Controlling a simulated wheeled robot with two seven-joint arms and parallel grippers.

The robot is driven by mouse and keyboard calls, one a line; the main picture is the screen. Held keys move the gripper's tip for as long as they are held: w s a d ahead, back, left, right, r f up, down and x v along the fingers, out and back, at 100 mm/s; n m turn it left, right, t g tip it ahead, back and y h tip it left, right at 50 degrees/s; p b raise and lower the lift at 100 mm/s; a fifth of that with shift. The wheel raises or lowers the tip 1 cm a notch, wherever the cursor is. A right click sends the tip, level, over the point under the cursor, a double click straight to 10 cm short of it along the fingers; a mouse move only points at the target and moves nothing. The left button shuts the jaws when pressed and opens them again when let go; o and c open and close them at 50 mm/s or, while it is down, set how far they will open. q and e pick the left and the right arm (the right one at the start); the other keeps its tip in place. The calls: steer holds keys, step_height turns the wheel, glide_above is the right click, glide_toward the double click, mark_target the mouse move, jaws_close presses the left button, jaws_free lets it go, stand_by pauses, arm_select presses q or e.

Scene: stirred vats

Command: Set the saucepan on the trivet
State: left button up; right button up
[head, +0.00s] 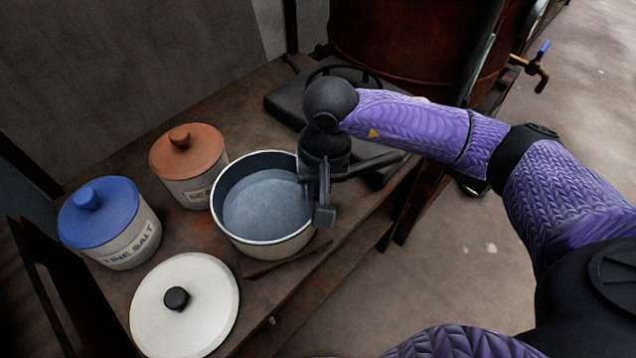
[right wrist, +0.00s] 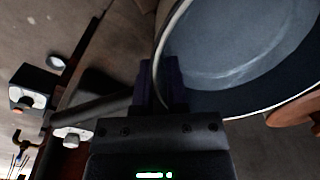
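The saucepan (head: 230,230), pale outside and dark inside, holds greyish liquid and appears level above the wooden bench. It also shows in the right wrist view (right wrist: 240,50). A flat brown wooden piece, apparently the trivet (head: 286,262), shows below its front edge; most of it is hidden, and I cannot tell whether they touch. The handle runs left in the right wrist view (right wrist: 95,110). My left gripper is out of view.
A white lid (head: 205,300) lies in front of the saucepan. A blue-lidded salt jar (head: 130,248) and a red-lidded jar (head: 192,190) stand left of it. A dark burner (head: 285,102) is behind, near a copper vat (head: 400,40) with a brass tap (head: 535,68). The bench edge is close on the right.

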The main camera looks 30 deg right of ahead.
steer(key=shift+o, duration=1.1)
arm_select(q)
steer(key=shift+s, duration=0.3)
arm_select(e)
steer(key=shift+r, duration=0.35)
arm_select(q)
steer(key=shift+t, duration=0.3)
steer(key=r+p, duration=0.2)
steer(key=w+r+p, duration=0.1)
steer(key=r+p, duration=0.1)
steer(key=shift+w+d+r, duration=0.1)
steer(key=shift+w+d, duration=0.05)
arm_select(e)
step_height(320, 180, up, 12)
steer(key=shift+s+d+f, duration=0.2)
steer(key=shift+d+f, duration=0.05)
steer(key=shift+d, duration=0.2)
